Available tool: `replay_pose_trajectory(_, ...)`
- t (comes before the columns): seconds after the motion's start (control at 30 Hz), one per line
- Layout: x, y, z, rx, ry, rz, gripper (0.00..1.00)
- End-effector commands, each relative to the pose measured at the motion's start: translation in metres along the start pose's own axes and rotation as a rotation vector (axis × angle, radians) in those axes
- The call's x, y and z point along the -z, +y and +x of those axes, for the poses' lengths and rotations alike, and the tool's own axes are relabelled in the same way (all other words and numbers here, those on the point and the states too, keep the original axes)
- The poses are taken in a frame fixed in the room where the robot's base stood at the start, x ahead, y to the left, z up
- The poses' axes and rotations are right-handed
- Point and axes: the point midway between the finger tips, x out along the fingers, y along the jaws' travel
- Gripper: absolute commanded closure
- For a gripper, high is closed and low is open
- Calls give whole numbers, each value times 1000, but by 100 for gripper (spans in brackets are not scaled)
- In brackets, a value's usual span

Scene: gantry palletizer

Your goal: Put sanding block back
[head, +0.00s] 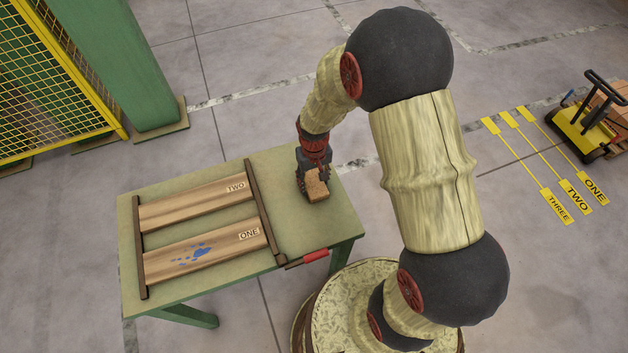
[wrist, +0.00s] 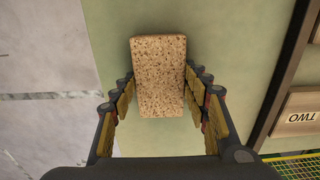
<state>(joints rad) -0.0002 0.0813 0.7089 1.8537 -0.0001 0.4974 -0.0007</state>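The sanding block (head: 317,186) is a speckled tan-brown block at the right end of the green worktable. In the wrist view the block (wrist: 159,75) lies lengthwise between the fingers of my gripper (wrist: 160,80). The yellow-padded fingertips appear to touch its two long sides, so the gripper looks shut on it. In the head view my gripper (head: 315,163) points down over the block. Whether the block rests on the table or hangs slightly above it cannot be told. Two wooden boards, TWO (head: 190,205) and ONE (head: 200,256), lie left of it; ONE carries blue marks.
Dark rails (head: 265,215) bound the boards. A red-handled tool (head: 308,257) lies at the table's (head: 300,227) front edge. A green post (head: 130,60) and yellow mesh fence (head: 50,80) stand behind left. A yellow cart (head: 585,128) and floor lanes are far right.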

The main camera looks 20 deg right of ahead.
Motion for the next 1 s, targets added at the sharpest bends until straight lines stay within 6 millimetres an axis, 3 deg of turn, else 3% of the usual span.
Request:
replay_pose_trajectory(0.3,0,0,0,0,0,0,36)
replay_pose_trajectory(0.67,0,0,-3,0,0,0,36)
replay_pose_trajectory(0.83,1,0,-25,0,2,0,36)
replay_pose_trajectory(1.0,1,0,-61,0,3,0,36)
